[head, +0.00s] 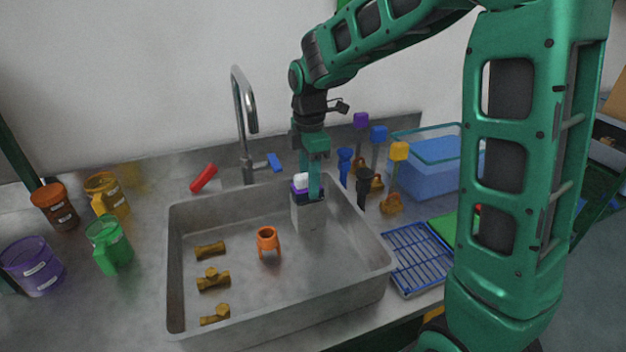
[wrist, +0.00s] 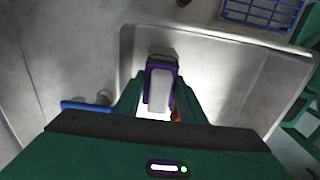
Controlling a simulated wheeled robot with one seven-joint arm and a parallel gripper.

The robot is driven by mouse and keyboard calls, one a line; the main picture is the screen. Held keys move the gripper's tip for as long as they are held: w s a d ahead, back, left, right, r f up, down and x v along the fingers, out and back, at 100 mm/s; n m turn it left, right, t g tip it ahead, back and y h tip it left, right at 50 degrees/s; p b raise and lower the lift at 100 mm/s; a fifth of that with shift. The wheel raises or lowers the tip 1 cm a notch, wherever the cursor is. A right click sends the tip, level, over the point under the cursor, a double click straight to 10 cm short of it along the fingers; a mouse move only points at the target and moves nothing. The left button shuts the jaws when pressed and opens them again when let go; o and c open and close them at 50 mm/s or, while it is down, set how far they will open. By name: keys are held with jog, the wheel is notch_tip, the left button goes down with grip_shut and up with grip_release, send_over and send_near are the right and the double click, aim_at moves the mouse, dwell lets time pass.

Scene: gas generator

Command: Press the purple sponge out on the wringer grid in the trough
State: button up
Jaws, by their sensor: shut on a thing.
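My gripper (head: 307,187) points down into the back right part of the steel trough (head: 182,290). It is shut on the purple sponge (head: 299,190), which has a white block on top. In the wrist view the sponge (wrist: 149,88) sits between the two fingers, a purple edge around its white part. Directly below is a grey box-shaped stand (head: 308,216) with a dark top, seemingly the wringer; its grid is mostly hidden. The sponge is at or just above that top; I cannot tell if it touches.
An orange ring on legs (head: 268,241) and several brass fittings (head: 213,279) lie in the trough. A tap (head: 246,110) rises behind it. Coloured-handled tools (head: 398,170), a blue bin (head: 435,175) and a blue rack (head: 418,257) stand right. Mugs (head: 108,243) stand left.

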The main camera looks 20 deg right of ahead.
jog(key=shift+f, duration=0.35)
dwell(1.3)
jog(key=shift+r, duration=0.1)
jog(key=shift+r, duration=3.45)
